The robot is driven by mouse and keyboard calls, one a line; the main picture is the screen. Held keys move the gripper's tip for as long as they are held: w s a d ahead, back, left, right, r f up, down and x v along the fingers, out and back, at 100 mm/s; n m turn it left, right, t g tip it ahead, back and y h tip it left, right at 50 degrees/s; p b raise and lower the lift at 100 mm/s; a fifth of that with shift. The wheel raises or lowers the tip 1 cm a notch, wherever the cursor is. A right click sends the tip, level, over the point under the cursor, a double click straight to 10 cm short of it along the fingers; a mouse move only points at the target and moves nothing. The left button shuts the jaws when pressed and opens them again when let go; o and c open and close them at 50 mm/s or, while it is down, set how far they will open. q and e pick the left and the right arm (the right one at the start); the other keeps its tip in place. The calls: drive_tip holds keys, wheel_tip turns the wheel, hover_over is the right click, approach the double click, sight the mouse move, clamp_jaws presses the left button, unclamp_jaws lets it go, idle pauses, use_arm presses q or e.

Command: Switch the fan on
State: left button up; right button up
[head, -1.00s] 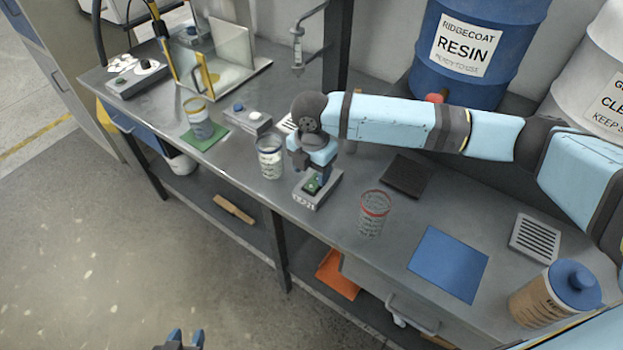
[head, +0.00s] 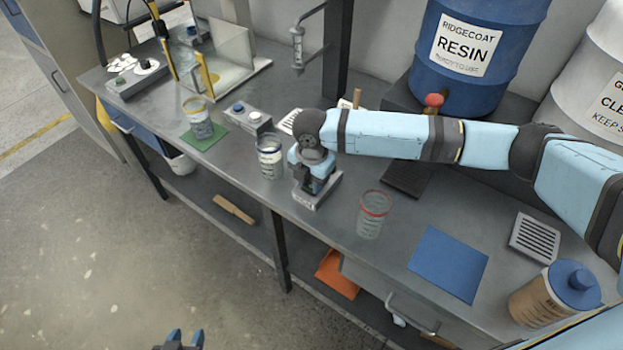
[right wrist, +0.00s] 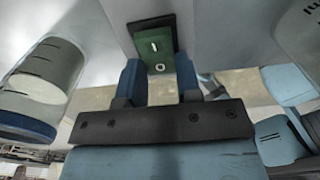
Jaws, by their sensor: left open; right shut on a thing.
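A small grey box with a green switch stands near the bench's front edge; its base (head: 313,203) shows in the head view, but the lettering on its front is too small to read. In the right wrist view the green switch (right wrist: 157,47) with white marks shows at the fingertips. My right gripper (head: 312,190) points down over the box and hides the switch in the head view. Its blue fingers (right wrist: 159,72) stand on either side of the green switch, shut on it. My left gripper (head: 185,338) is open and empty at the bottom of the head view, away from the bench.
A clear jar (head: 270,157) stands close left of the box, and a red-rimmed jar (head: 372,214) to its right. Another box with a blue button (head: 246,118) is behind left. A blue mat (head: 449,264) lies right. A blue resin drum (head: 470,60) stands behind my right arm.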

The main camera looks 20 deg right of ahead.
drive_tip(key=y+p, duration=0.1)
drive_tip(key=g+p, duration=0.1)
drive_tip(key=p, duration=0.1)
drive_tip(key=shift+w+d+r+g+y, duration=0.1)
drive_tip(key=shift+d+r+g+y, duration=0.1)
drive_tip(key=shift+r+g+y, duration=0.15)
drive_tip(key=shift+w+d+f+y, duration=0.1)
drive_tip(key=shift+w+f+y, duration=0.1)
drive_tip(key=shift+y, duration=0.25)
drive_tip(key=o, duration=0.9)
drive_tip(key=shift+s, duration=0.1)
drive_tip(key=v, duration=0.7)
drive_tip(key=b+v, duration=0.1)
drive_tip(key=v, duration=0.6)
drive_tip(key=shift+w+f, duration=0.1)
drive_tip(key=shift+w, duration=0.1)
